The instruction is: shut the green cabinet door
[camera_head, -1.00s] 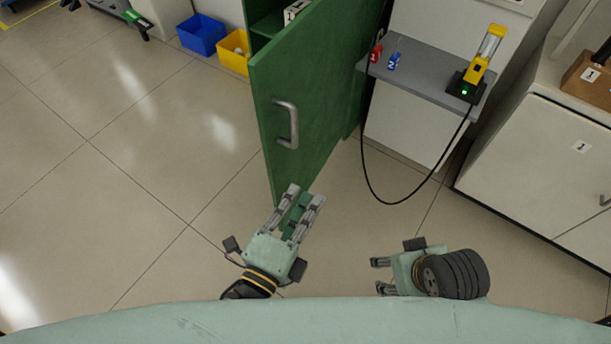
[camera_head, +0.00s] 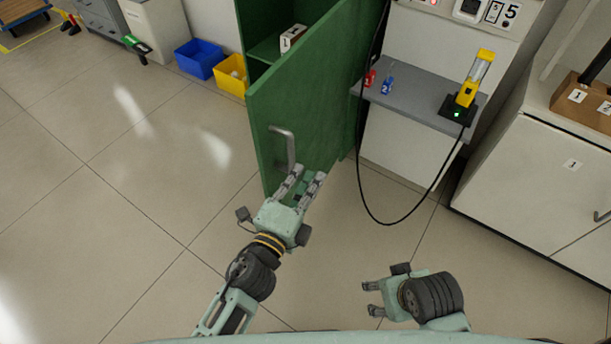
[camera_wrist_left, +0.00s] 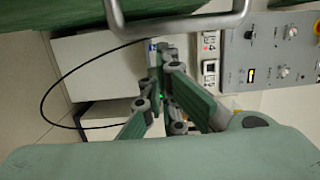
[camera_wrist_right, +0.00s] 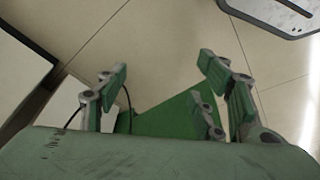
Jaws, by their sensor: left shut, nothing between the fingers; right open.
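The green cabinet door (camera_head: 310,115) stands open, swung out from the green cabinet (camera_head: 252,25), whose shelf shows to its left. A grey bar handle (camera_head: 290,148) is on the door's face. My left gripper (camera_head: 304,176) is shut and empty, in front of the door's lower part just below the handle in the head view; I cannot tell whether it touches. In the left wrist view the handle (camera_wrist_left: 190,22) crosses the top, above the closed fingertips (camera_wrist_left: 160,62). My right gripper (camera_head: 368,298) is open and empty, low over the floor. Green surface (camera_wrist_right: 170,118) shows between its fingers.
A grey shelf (camera_head: 412,108) with a yellow device (camera_head: 474,80) and a hanging black cable (camera_head: 362,190) is right of the door. White cabinets (camera_head: 520,170) stand at the right. Blue (camera_head: 199,59) and yellow (camera_head: 232,76) bins sit left. The left floor is clear.

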